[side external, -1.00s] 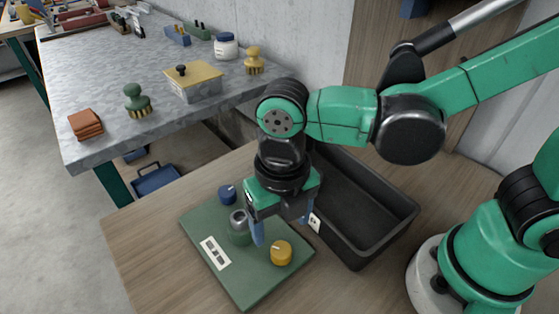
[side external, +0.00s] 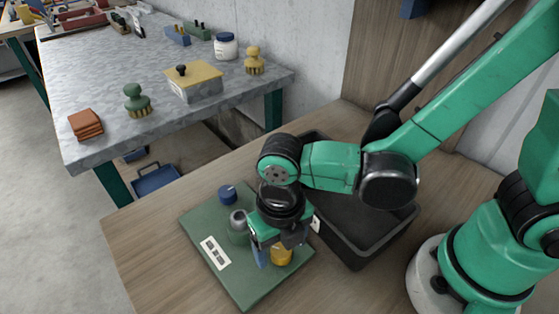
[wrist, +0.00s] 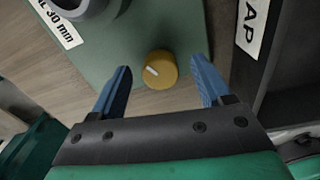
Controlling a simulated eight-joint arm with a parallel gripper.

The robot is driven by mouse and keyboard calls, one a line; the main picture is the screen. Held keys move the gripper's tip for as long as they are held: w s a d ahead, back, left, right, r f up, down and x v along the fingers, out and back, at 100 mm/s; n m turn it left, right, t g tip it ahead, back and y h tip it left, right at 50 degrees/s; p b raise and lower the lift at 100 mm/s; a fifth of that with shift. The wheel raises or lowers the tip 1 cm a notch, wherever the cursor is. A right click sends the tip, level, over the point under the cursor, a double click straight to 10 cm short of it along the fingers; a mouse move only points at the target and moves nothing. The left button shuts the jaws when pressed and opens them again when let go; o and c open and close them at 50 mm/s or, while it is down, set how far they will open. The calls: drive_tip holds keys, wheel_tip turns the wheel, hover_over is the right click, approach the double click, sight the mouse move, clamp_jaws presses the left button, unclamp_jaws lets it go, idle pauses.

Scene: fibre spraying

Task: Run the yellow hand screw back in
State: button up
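The yellow hand screw (side external: 281,255) stands upright on the green plate (side external: 212,276), near its right corner. In the wrist view the yellow screw (wrist: 159,70) shows from above, with a white mark on its top, between the two fingers and slightly ahead of their tips. My gripper (side external: 275,252) has blue fingers and is above and around the screw in the side view, partly hiding it. In the wrist view my gripper (wrist: 163,75) is open, with a gap on both sides of the screw and nothing between the pads touching it.
A black bin (side external: 362,252) is close on the right. A workbench (side external: 210,118) with brushes and tins stands behind.

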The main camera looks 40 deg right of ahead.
clamp_jaws()
drive_tip(key=shift+m, duration=0.4)
drive_tip(key=m, duration=0.4)
drive_tip(key=shift+m, duration=0.4)
drive_tip(key=m, duration=0.6)
drive_tip(key=shift+d, duration=0.1)
drive_tip(key=m, duration=0.6)
drive_tip(key=shift+s+m, duration=0.1)
drive_tip(key=shift+m, duration=0.3)
drive_tip(key=m, duration=0.5)
drive_tip(key=shift+m, duration=0.4)
